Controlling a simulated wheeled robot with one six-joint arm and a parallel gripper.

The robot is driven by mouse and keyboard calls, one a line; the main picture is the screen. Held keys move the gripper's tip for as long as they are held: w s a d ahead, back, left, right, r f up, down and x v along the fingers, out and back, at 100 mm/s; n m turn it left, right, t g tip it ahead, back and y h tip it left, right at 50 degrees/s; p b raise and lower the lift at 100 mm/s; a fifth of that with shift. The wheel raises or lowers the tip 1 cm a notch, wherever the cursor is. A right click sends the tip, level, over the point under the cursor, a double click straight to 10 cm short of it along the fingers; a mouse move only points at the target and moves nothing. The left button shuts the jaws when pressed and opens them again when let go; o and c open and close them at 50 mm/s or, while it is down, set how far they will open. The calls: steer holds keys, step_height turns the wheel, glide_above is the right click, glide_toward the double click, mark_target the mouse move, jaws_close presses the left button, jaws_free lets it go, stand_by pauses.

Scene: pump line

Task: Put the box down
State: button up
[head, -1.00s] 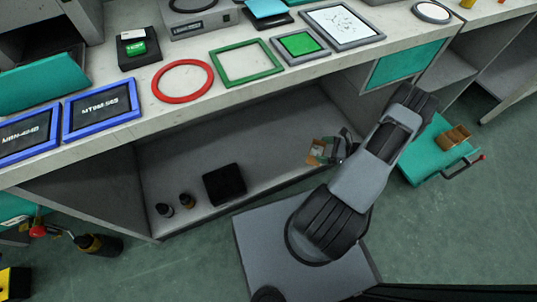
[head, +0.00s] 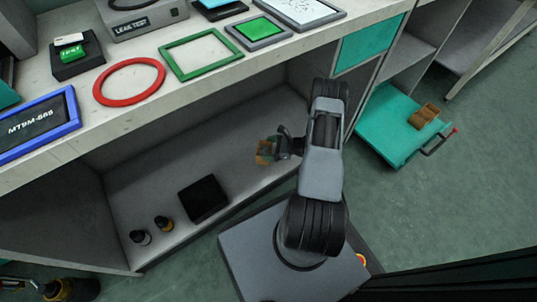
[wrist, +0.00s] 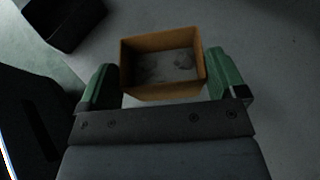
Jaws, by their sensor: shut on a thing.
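In the head view the box (head: 264,150) is at the end of my gripper (head: 271,150), inside the lower shelf of the bench, under the counter. I cannot tell whether its base touches the shelf (head: 165,178). My gripper hides part of its near side.
The shelf between bin and box is clear. The counter (head: 215,75) overhangs the shelf.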

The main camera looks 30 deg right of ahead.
steer(key=f+b, duration=0.2)
steer(key=f, duration=0.2)
steer(key=shift+w+a+b, duration=0.25)
steer(key=shift+b, duration=0.15)
steer(key=shift+r, duration=0.1)
steer(key=o, duration=0.8)
steer(key=shift+s+d+r+p, duration=0.15)
steer(key=shift+d+p, duration=0.05)
steer(key=shift+p, duration=0.1)
steer(key=p+v, duration=0.3)
steer(key=v, duration=0.8)
steer(key=shift+s+d+p, duration=0.15)
steer(key=shift+d+p, duration=0.05)
steer(key=shift+p, duration=0.1)
